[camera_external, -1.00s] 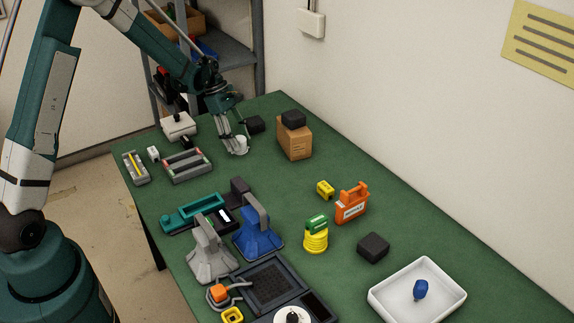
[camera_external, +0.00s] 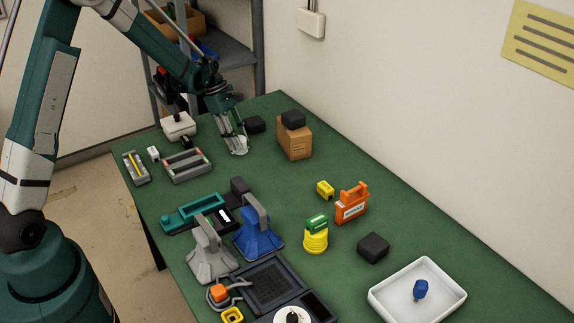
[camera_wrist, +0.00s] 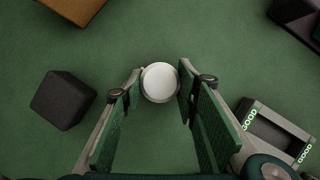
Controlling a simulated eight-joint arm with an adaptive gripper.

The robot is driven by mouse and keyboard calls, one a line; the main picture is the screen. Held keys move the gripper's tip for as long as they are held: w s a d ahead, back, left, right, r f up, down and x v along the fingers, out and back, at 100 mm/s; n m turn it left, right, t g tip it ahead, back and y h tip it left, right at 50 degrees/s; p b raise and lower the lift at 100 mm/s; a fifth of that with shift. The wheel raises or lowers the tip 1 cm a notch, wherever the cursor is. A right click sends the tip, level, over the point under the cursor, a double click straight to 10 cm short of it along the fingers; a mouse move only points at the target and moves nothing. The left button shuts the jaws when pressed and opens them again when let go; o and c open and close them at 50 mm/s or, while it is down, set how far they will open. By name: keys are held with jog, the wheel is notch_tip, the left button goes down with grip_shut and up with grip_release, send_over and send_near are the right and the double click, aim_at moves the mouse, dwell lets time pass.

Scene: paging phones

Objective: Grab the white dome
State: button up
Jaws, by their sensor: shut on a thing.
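The white dome (camera_wrist: 160,82) shows as a round white shape between the fingertips of my gripper (camera_wrist: 160,88) in the wrist view. Both green-padded fingers stand close against its left and right sides. In the external view my gripper (camera_external: 240,146) is low over the far part of the green table, shut on the dome (camera_external: 242,150). The dome is at table level and partly hidden by the fingers.
A cardboard box (camera_external: 294,140) with a black block on top stands right of my gripper. A black block (camera_external: 254,124) lies behind it. A grey tray (camera_external: 187,165) is to the left. Green table in front of my gripper is clear.

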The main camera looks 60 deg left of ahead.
jog(key=shift+r+p, duration=0.6)
jog(key=shift+r, duration=4.4)
